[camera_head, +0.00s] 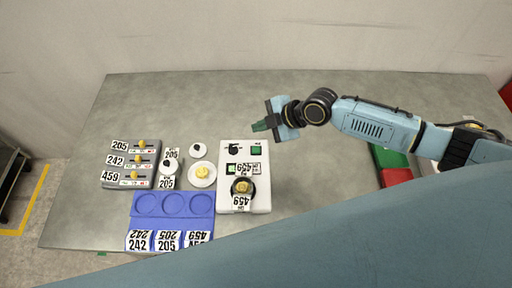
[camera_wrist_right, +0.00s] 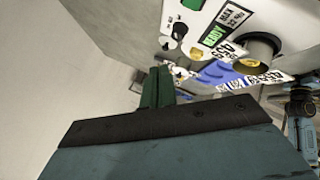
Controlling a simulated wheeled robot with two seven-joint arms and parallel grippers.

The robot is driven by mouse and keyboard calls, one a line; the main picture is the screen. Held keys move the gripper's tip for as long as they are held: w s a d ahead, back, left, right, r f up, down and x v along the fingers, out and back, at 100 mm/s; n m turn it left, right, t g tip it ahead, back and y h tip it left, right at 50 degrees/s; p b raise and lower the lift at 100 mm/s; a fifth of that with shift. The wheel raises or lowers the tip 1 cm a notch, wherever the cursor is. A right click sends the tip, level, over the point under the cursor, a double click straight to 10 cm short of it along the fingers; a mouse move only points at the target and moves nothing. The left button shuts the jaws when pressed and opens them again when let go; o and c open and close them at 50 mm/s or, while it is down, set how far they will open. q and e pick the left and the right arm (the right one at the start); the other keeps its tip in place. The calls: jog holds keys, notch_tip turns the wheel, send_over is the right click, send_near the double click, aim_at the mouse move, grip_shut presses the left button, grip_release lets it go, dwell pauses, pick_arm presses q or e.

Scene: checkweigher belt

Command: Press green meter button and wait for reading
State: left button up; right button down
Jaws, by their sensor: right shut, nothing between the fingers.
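The white meter (camera_head: 263,196) stands on the table near the middle. Its dark green button (camera_head: 256,150) is at its far right corner, with a black knob (camera_head: 233,148) to the left. A smaller bright green patch (camera_head: 231,168) lies below the knob. A round piece with a yellow centre (camera_head: 242,187) sits at the meter's near end, with a 459 label by it. My right gripper (camera_head: 260,126) is shut and empty, beyond the button and apart from it. The meter (camera_wrist_right: 250,20) and gripper fingers (camera_wrist_right: 155,88) also show in the right wrist view. My left gripper is not seen.
A blue tray (camera_head: 172,223) with three round recesses lies left of the meter. A grey stand (camera_head: 130,164) with labels 205, 242 and 459 is farther left. Small round white pieces stand between. Green (camera_head: 388,157) and red (camera_head: 396,177) bins are at right. The back table is clear.

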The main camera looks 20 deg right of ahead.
jog(key=f, duration=0.1)
jog(key=b, duration=0.6)
send_over(260, 150)
notch_tip(260, 150, down, 7)
jog(key=shift+f+b, duration=0.35)
jog(key=shift+b, duration=0.25)
jog(key=shift+f, duration=0.1)
dwell(1.1)
jog(key=shift+f+b, duration=0.35)
jog(key=shift+b, duration=0.2)
jog(key=shift+f+b, duration=0.45)
jog(key=shift+b, duration=0.05)
dwell(0.5)
dwell(0.3)
jog(key=shift+r+p, duration=0.6)
jog(key=shift+r, duration=0.3)
